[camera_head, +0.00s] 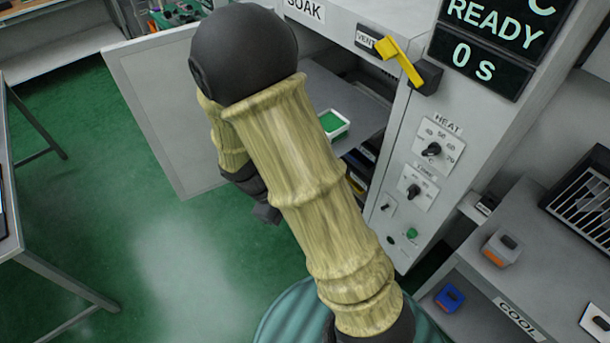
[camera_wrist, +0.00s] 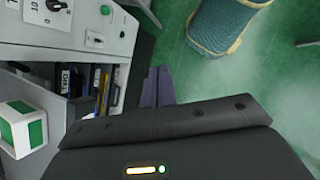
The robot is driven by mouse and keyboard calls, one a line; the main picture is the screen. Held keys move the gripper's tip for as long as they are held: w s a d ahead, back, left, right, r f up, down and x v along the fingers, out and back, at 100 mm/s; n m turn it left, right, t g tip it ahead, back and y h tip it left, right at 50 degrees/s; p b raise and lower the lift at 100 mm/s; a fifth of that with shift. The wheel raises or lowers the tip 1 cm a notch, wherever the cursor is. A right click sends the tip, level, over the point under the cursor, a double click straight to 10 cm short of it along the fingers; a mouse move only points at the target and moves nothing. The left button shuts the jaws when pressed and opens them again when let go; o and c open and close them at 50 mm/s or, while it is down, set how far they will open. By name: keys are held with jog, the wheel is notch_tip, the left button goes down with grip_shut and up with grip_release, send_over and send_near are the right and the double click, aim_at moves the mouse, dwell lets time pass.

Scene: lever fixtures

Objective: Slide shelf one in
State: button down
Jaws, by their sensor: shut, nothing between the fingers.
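A flat grey shelf (camera_head: 366,122) sticks out of the open cabinet under the SOAK label. A white box with a green top (camera_head: 333,124) sits on it; the box also shows at the left of the wrist view (camera_wrist: 22,128). I cannot read a number on the shelf, and my arm hides part of it. My gripper (camera_head: 267,213) is left of and in front of the shelf, apart from it as far as I can see. In the wrist view its dark fingers (camera_wrist: 157,86) are together and empty, pointing past the cabinet's front over the floor.
The cabinet door (camera_head: 150,110) stands open at left. A yellow VENT lever (camera_head: 402,62) is above the shelf, and the HEAT knob (camera_head: 433,149) is on the right panel. Labelled items (camera_wrist: 72,82) stand inside the cabinet below. A COOL bench (camera_head: 545,265) is at right. Green floor is clear at left.

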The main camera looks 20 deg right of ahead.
jog(key=w+a+f+n+t+h+p, duration=0.2)
jog(key=w+a+n+t+h, duration=0.4)
jog(key=n+h, duration=0.5)
jog(key=w+f+n+t, duration=0.1)
jog(key=w+n+t, duration=0.1)
jog(key=shift+a+f+t+h, duration=0.15)
jog(key=shift+f+t+h, duration=0.15)
jog(key=shift+f+h, duration=0.1)
jog(key=p+x, duration=0.7)
jog(key=x, duration=0.7)
jog(key=shift+w+f, duration=0.1)
jog(key=shift+w, duration=0.05)
